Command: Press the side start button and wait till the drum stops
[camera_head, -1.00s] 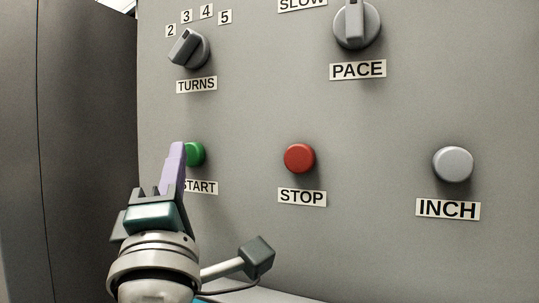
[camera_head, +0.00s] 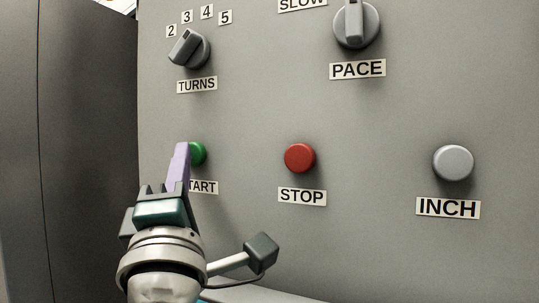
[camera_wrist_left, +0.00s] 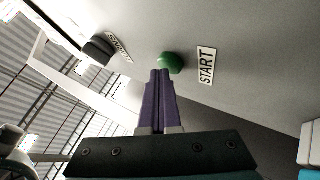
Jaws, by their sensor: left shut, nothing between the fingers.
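The green START button (camera_head: 198,153) sits on the left part of the grey panel, above its START label (camera_head: 203,187). My left gripper (camera_head: 182,148) is shut and empty, with its purple fingers pointing at the button and covering its left part. In the left wrist view the shut fingertips (camera_wrist_left: 160,73) are right at the green button (camera_wrist_left: 170,63) and overlap its edge. I cannot tell whether they touch it. The drum is not in view. My right gripper is not in view.
A red STOP button (camera_head: 299,158) and a grey INCH button (camera_head: 453,162) are to the right on the same panel. The TURNS knob (camera_head: 189,48) and PACE knob (camera_head: 356,24) are above. The panel between the buttons is clear.

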